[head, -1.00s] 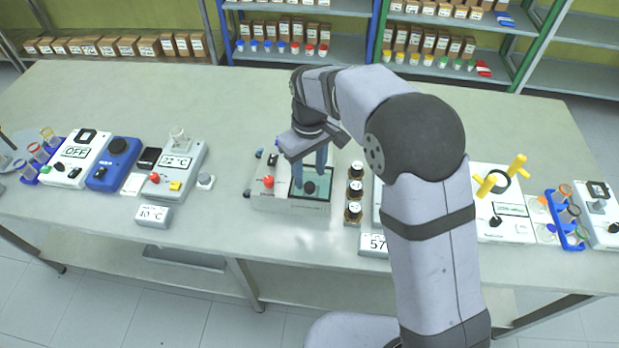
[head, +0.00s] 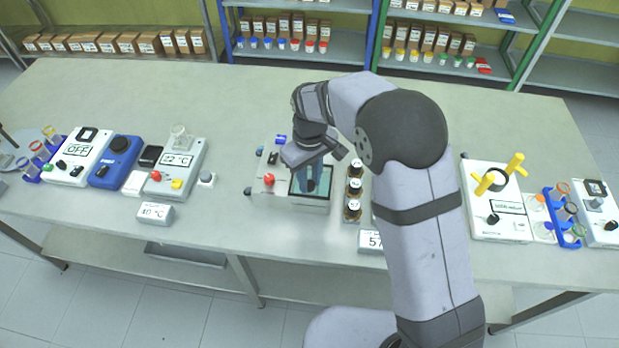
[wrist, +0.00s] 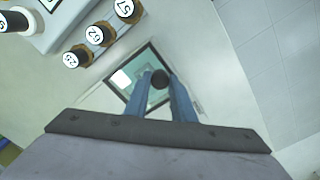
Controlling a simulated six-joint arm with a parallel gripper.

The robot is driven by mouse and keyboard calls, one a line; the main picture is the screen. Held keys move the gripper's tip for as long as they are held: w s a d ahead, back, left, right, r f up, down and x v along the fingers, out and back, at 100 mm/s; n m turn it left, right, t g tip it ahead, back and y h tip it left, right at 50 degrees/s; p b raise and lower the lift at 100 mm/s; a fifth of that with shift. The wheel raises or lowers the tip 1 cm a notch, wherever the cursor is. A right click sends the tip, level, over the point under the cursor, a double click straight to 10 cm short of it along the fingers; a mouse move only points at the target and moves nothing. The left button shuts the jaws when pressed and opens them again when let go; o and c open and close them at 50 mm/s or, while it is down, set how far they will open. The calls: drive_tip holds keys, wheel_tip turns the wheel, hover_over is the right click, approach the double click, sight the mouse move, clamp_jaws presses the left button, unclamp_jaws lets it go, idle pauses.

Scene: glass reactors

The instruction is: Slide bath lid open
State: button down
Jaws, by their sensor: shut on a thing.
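The bath (head: 264,196) is a pale box on the bench in the head view, with a red knob at its left. Its lid is a dark-framed, teal glassy panel (head: 297,184), which also shows in the wrist view (wrist: 122,79). A round black lid knob (wrist: 160,79) sits between my two blue fingers in the wrist view. My gripper (head: 312,187) points down over the lid, shut on this knob. In the head view, the fingers hide the knob and my wrist covers the back of the bath.
Small numbered bottles (head: 354,188) stand close along the bath's right side. A hotplate device (head: 178,165) is to the left, and a white device with yellow handles (head: 495,205) is to the right. The bench front before the bath is clear.

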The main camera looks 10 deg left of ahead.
drive_tip(key=w+p, duration=0.2)
drive_tip(key=w, duration=0.8)
drive_tip(key=shift+w, duration=0.3)
drive_tip(key=c, duration=1.5)
unclamp_jaws()
drive_tip(key=shift+r, duration=0.15)
wheel_tip(320, 180, up, 7)
drive_tip(key=shift+r+b, duration=0.1)
drive_tip(key=shift+b, duration=0.95)
